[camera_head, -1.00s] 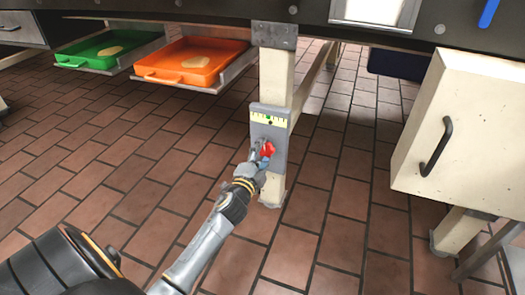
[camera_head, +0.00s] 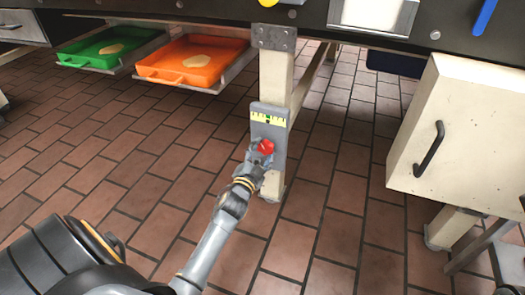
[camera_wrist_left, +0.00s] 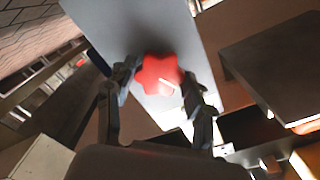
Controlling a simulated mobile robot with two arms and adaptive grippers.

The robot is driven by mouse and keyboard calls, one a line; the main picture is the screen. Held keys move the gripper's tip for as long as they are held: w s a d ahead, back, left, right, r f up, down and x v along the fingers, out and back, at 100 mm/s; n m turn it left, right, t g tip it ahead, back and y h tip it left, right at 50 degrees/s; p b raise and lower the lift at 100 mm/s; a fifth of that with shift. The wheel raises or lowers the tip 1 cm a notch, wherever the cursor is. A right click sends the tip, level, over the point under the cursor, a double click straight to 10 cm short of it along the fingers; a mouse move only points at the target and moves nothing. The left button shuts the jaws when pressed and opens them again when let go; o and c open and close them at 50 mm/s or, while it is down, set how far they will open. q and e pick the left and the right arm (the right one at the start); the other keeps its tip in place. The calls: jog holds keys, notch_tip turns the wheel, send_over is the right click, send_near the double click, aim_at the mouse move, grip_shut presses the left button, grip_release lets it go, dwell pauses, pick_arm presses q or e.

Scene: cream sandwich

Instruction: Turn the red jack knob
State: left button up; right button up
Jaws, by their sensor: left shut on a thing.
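The red jack knob (camera_head: 265,147) sits on a grey plate (camera_head: 281,160) fixed to the table leg, under a yellow-green gauge strip (camera_head: 268,119). In the left wrist view the knob (camera_wrist_left: 160,74) is star-shaped with a white mark on it. My left gripper (camera_head: 258,156) is at the knob. Its two fingers (camera_wrist_left: 158,88) lie on either side of the knob and are shut on it. My right gripper is not in view.
An orange tray (camera_head: 152,76) and a green tray (camera_head: 70,61) sit on racks at the upper left. A cream cabinet with a dark handle (camera_head: 429,150) stands at the right. The tiled floor (camera_head: 110,165) is clear around the leg.

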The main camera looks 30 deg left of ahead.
pick_arm(q)
jog(key=shift+a, duration=0.1)
jog(key=o, duration=1.2)
jog(key=shift+f, duration=0.1)
jog(key=shift+s, duration=0.1)
jog(key=v, duration=1.2)
